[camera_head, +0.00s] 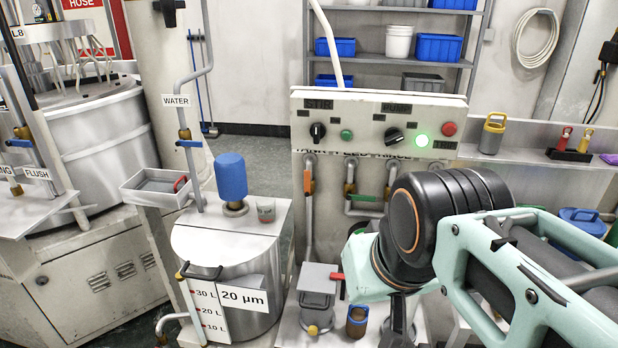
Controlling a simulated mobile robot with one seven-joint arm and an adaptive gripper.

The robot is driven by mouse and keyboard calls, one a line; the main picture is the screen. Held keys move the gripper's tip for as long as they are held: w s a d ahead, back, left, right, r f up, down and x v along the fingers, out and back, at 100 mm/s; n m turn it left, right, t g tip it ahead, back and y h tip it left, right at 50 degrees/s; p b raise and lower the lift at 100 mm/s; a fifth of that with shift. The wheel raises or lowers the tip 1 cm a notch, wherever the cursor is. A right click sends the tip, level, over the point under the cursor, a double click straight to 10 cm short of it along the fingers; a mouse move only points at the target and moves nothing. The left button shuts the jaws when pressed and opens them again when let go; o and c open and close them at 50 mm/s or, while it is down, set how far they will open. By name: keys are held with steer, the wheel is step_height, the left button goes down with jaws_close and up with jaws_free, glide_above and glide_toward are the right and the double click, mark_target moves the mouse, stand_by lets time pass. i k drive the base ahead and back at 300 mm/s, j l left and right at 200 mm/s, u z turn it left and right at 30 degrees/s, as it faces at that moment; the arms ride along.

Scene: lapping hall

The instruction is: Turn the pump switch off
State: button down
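The control panel (376,112) stands behind the tank, with labels along its top that seem to read STIR and PUMP. The pump switch (394,136) is a black rotary knob with a pale pointer mark, turned away from upright. A green lamp (421,140) just right of it glows brightly. A similar black knob (318,131) sits under the stir label, its pointer near upright, beside a dim green button (347,134). A red button (449,129) is at the panel's right. My gripper (397,322) hangs low in front of the panel, well below the knobs, mostly hidden by my arm and cut by the frame edge.
A tank with a blue motor (231,176) and a small cup (266,210) stands left of the panel. Pipes with orange, green and red valve handles run below the panel. A shelf at right holds a yellow-topped canister (492,134). Space directly before the knobs looks clear.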

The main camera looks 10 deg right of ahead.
mark_target(393, 136)
steer(key=i+j, duration=0.6)
steer(key=i, duration=0.15)
steer(key=k+j, duration=0.2)
steer(key=i, duration=0.4)
